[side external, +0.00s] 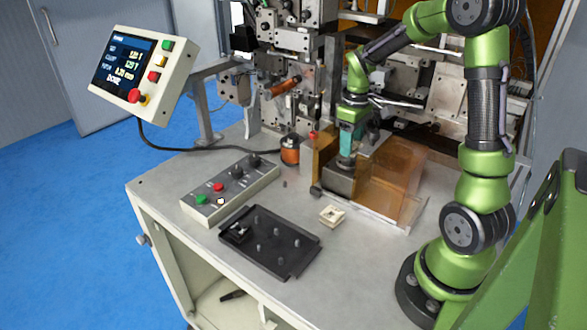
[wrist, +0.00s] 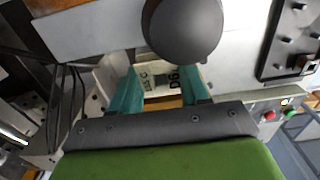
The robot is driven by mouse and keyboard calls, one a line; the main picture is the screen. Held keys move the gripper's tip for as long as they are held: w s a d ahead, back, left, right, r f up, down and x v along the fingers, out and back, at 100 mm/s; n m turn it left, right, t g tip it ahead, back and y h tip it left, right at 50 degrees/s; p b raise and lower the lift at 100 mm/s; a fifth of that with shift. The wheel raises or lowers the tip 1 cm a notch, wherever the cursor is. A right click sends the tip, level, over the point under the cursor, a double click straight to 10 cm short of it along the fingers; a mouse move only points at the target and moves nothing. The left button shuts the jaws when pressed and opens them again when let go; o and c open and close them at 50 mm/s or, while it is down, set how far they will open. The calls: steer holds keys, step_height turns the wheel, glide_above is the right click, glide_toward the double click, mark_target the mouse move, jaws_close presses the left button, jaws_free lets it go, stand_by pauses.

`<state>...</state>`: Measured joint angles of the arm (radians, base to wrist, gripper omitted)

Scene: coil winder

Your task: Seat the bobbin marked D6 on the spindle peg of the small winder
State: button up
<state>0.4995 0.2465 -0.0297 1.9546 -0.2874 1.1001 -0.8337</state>
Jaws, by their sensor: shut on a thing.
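My gripper (side external: 349,148) points down over the small winder (side external: 340,180), a grey block beside an amber clear guard. In the wrist view its two teal fingers (wrist: 160,88) are shut on a pale bobbin (wrist: 173,78) whose dark marking reads D6. In the side view the fingers and the winder's front hide most of that bobbin. A large dark round part (wrist: 182,28) covers the area just beyond the bobbin in the wrist view. The spindle peg cannot be made out, and I cannot tell whether the bobbin touches it.
A cream bobbin (side external: 332,215) lies on the bench in front of the winder. A black tray (side external: 285,263) with several pegs holds a dark part at its left. A button box (side external: 228,193) and a copper wire spool (side external: 290,150) stand nearby. The amber guard (side external: 400,180) is close on the right.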

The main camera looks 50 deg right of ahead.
steer(key=shift+f, duration=0.35)
stand_by(0.3)
steer(key=shift+f, duration=0.75)
steer(key=o, duration=1.1)
step_height(320, 180, up, 17)
steer(key=shift+f, duration=0.1)
